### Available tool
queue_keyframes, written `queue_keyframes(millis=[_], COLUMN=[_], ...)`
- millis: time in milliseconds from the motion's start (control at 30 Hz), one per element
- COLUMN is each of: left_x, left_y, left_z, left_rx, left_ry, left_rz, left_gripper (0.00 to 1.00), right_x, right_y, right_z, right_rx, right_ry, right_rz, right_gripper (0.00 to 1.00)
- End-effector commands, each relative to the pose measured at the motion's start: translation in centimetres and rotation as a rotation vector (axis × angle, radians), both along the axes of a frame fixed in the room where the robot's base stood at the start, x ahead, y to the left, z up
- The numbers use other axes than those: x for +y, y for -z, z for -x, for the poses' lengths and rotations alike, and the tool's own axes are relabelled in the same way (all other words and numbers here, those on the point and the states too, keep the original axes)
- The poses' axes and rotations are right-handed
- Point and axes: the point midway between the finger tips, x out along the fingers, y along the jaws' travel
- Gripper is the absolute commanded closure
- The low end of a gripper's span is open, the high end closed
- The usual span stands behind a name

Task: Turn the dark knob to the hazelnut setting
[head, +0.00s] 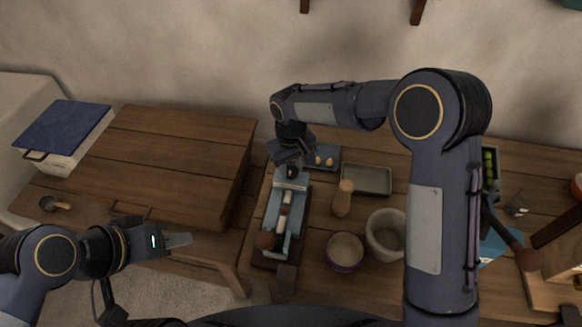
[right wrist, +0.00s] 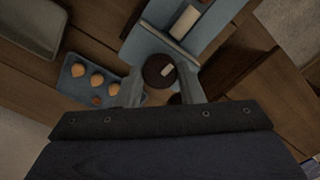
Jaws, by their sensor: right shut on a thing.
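The dark round knob (right wrist: 158,70) with a pale pointer mark is at the end of a long blue-grey device (right wrist: 160,38). In the right wrist view, my right gripper (right wrist: 158,88) has a finger on each side of the knob and is shut on it. In the head view, the right gripper (head: 292,165) reaches down over the far end of the device (head: 272,218), and the fingers partly hide the knob. No setting labels can be made out. My left gripper (head: 180,240) is away to the left, beside the raised wooden board; its finger gap is not clear.
A small blue tray (head: 333,150) with several brown, egg-like pieces lies right of the knob. Nearby are a grey tray (head: 367,180), a wooden shaker-like piece (head: 343,198), a bowl (head: 345,251) and a pale pot (head: 384,234). A blue-lidded box (head: 62,137) stands far left.

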Motion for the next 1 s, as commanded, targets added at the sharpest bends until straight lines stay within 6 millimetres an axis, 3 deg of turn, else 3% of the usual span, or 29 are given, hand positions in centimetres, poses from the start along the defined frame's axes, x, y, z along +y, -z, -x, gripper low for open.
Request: queue_keyframes(millis=[600,1000], left_x=[0.0,0.0], left_y=[0.47,0.41], left_z=[0.0,0.0], left_rx=[0.0,0.0], left_ry=[0.0,0.0], left_rz=[0.0,0.0], left_gripper=[0.64,0.64], right_x=[0.03,0.06], right_y=[-0.15,-0.19], right_z=[-0.1,-0.11], right_rx=[-0.004,-0.005], right_ry=[-0.572,-0.812], right_rz=[-0.002,-0.001], right_gripper=[0.89,0.89])
